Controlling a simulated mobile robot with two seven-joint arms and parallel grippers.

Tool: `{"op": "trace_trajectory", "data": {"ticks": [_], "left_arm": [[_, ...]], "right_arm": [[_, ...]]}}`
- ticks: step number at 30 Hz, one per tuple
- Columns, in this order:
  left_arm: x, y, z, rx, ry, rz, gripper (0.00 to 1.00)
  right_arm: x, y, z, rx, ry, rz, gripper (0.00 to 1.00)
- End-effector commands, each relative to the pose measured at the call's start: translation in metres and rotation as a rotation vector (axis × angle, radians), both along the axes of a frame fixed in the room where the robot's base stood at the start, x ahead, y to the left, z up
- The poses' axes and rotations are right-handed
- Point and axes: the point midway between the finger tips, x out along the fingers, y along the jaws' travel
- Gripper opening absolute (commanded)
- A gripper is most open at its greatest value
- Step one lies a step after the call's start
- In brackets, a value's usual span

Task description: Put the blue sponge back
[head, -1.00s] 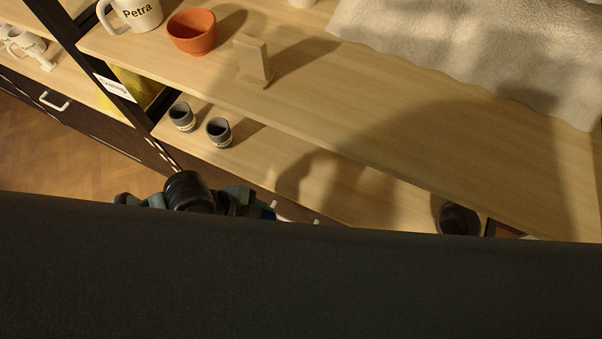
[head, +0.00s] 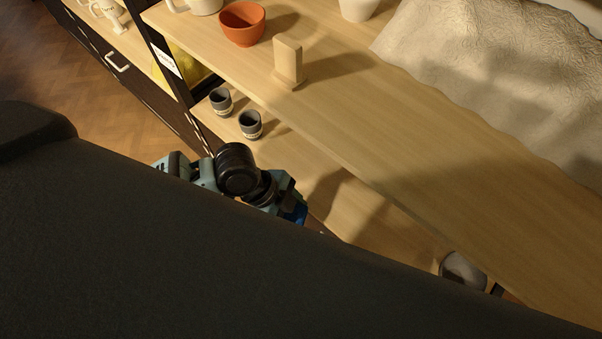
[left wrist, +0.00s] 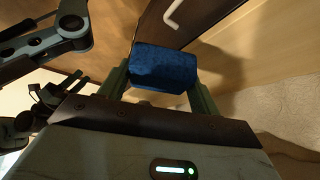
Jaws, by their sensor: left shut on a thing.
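The blue sponge (left wrist: 162,66) is held between the fingers of my left gripper (left wrist: 160,76) in the left wrist view. A brown drawer front with a white handle lies beyond it. In the head view my left gripper (head: 288,199) is low in the middle, in front of the shelf unit, partly hidden by a large dark shape. A dark blue patch at its tip seems to be the sponge.
The upper shelf (head: 400,150) holds an orange bowl (head: 242,24), a wooden stand (head: 288,62) and a pale crumpled cloth (head: 480,70). Two small dark cups (head: 250,124) stand on the lower shelf.

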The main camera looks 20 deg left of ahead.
Motion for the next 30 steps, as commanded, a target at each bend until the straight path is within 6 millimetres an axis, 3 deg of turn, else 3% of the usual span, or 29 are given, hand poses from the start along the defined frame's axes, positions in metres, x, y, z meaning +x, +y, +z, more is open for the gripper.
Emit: {"op": "trace_trajectory", "data": {"ticks": [9,15,26,30], "left_arm": [[0.074,0.017,-0.007,-0.001,0.000,0.004,0.45],[0.105,0.025,-0.011,-0.001,0.002,0.001,0.45],[0.121,0.029,-0.012,0.000,0.000,0.001,0.45],[0.121,0.029,-0.032,0.000,0.005,0.001,0.45]], "right_arm": [[-0.001,0.000,-0.005,0.001,0.004,0.000,0.36],[0.002,0.000,-0.005,0.002,-0.003,-0.001,0.36],[0.004,-0.001,-0.006,-0.001,-0.006,0.002,0.36],[0.002,-0.001,-0.010,-0.001,-0.002,0.004,0.36]]}}
